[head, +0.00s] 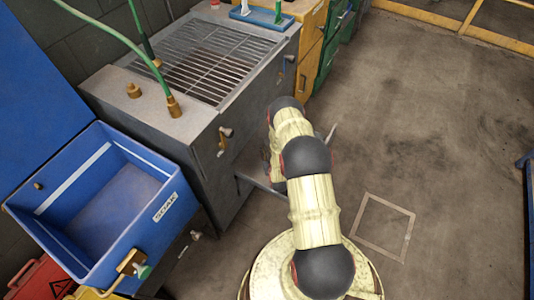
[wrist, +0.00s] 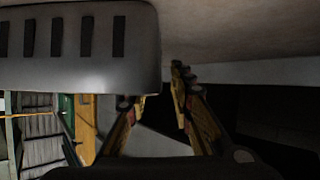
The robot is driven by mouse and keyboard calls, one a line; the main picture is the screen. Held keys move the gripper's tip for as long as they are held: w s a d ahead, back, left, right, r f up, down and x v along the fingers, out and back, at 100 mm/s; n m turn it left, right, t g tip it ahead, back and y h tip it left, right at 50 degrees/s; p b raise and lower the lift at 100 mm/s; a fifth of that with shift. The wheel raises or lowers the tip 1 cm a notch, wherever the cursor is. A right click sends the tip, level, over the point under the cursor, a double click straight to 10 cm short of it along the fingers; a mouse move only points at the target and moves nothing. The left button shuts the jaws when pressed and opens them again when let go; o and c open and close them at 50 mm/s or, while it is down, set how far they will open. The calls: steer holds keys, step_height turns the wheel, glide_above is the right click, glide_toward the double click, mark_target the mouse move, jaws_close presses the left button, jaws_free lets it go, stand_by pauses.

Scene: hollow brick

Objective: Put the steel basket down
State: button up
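In the wrist view, the two yellow fingers of my gripper (wrist: 156,88) stand apart with a dark gap between them. A grey metal body with rounded corners and dark slots (wrist: 70,62) fills the upper left; it looks like the steel basket, seen only in part. It covers the tip of the left finger, and the right finger tip shows just beside its right end. Whether the fingers grip any part of it is hidden. In the head view my arm hides my gripper and most of what is around it, beside the grey machine's front.
In the head view, a grey machine with a wire grate (head: 205,68) stands upper left. A blue tub labelled SOAK (head: 150,232) is at its left. Yellow and green cabinets (head: 312,42) stand behind. Floor to the right is clear, with a taped square (head: 372,247) on it.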

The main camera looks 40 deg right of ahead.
steer(key=p+v, duration=0.4)
steer(key=v, duration=0.8)
steer(key=shift+f, duration=0.1)
